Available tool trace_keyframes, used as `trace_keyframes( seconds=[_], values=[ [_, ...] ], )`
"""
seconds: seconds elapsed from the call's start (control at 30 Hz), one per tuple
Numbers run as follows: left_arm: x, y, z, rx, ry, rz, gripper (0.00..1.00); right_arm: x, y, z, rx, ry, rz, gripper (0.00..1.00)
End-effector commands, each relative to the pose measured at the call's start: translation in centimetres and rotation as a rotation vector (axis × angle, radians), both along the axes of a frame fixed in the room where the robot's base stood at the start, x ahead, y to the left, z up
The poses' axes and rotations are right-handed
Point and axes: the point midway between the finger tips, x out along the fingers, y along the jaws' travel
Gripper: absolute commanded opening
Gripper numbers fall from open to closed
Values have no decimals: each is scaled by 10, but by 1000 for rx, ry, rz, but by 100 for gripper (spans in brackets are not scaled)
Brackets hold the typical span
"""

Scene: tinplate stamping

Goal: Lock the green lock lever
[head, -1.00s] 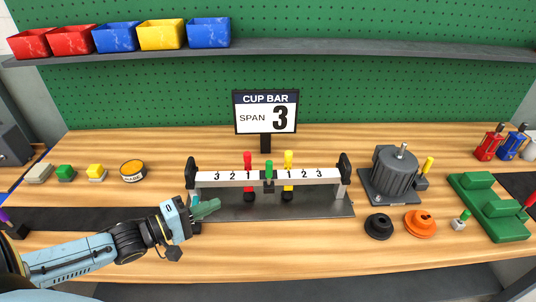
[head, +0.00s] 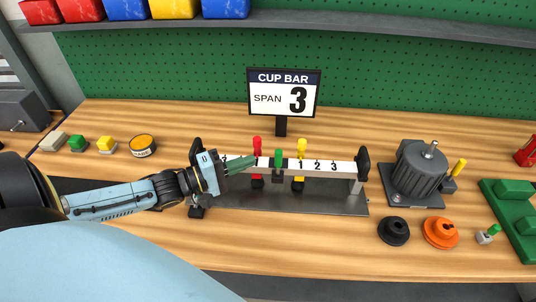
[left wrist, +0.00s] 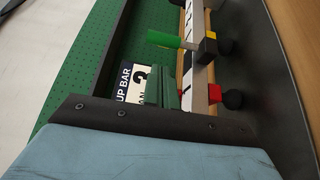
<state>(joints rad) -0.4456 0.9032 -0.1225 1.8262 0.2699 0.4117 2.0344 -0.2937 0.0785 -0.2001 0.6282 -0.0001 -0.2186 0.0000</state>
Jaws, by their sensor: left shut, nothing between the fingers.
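The green lock lever (head: 278,157) stands upright on a dark block at the middle of the white numbered bar (head: 346,167). It also shows in the left wrist view (left wrist: 165,40). A red lever (head: 257,146) stands to its left and a yellow lever (head: 300,155) to its right. My left gripper (head: 252,162) is shut and empty, its green fingers pointing right along the bar. In the head view its tips overlap the red lever's lower part, just left of the green lever; I cannot tell if they touch. The fingers also show in the left wrist view (left wrist: 166,92).
The sign reading CUP BAR SPAN 3 (head: 283,95) stands behind the bar.

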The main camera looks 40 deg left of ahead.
Motion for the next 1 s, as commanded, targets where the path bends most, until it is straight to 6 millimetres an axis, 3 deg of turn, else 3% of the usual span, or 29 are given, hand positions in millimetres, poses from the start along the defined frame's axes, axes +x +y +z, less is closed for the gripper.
trace_keyframes(
  seconds=[0.17,0.4,1.0],
  values=[
    [26,-14,1,0,-4,0,0,4,0,-2,0,-5,0,36],
    [50,-26,0,0,-1,1,0,-10,-2,-4,-3,16,1,36],
    [58,-32,0,2,-2,-2,0,-11,-3,-5,-5,18,1,36]
  ],
)
